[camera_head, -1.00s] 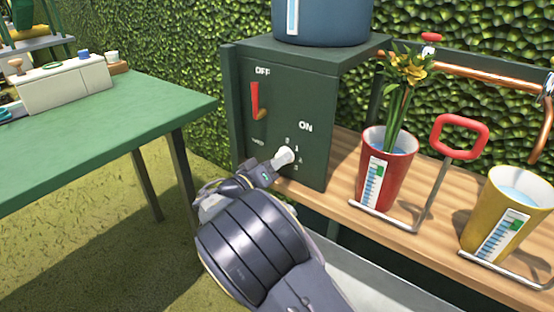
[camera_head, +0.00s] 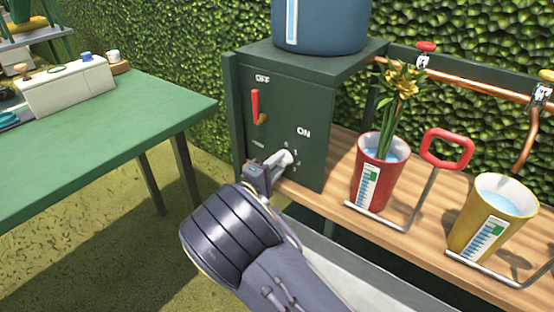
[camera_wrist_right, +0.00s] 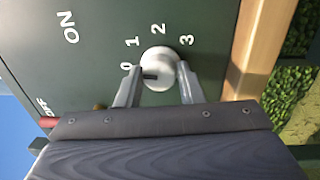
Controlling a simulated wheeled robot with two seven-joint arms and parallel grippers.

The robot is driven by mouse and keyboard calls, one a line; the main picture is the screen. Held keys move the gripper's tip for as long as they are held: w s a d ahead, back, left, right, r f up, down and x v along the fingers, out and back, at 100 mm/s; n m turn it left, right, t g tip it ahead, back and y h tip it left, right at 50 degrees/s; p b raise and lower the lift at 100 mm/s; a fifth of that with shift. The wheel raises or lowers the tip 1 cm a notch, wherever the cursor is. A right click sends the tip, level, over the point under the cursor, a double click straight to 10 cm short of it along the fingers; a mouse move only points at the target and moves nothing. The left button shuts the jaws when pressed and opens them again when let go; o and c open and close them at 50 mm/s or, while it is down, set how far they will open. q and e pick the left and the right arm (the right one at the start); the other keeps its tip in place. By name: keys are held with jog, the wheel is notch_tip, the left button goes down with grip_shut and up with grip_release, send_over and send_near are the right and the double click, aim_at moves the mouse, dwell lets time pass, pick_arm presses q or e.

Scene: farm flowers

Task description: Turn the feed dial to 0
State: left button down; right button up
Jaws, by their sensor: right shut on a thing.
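The feed dial is a white round knob (camera_head: 285,158) low on the front of a dark green box (camera_head: 300,110). In the right wrist view the knob (camera_wrist_right: 160,64) has the numbers 0, 1, 2 and 3 around it. A dark mark on the knob lies on its left side, toward the 0. My right gripper (camera_head: 270,167) is shut on the dial, with one finger on each side of it in the wrist view (camera_wrist_right: 158,82). My left gripper is not in view.
A red lever (camera_head: 256,106) sits on the box beside OFF. A blue tank (camera_head: 325,25) stands on top. A red cup (camera_head: 377,172) with yellow flowers and a yellow cup (camera_head: 490,222) stand on the wooden shelf at right. A green table (camera_head: 110,128) is at left.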

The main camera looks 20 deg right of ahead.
jog(key=shift+d+n+p, duration=0.1)
jog(key=shift+n+p, duration=0.25)
jog(key=shift+n, duration=0.35)
jog(key=o, duration=1)
jog(key=shift+s, duration=0.1)
jog(key=shift+s+a, duration=0.2)
jog(key=shift+a, duration=0.25)
jog(key=p+v, duration=0.1)
jog(key=v, duration=0.5)
jog(key=shift+s+a, duration=0.25)
jog(key=shift+s, duration=0.1)
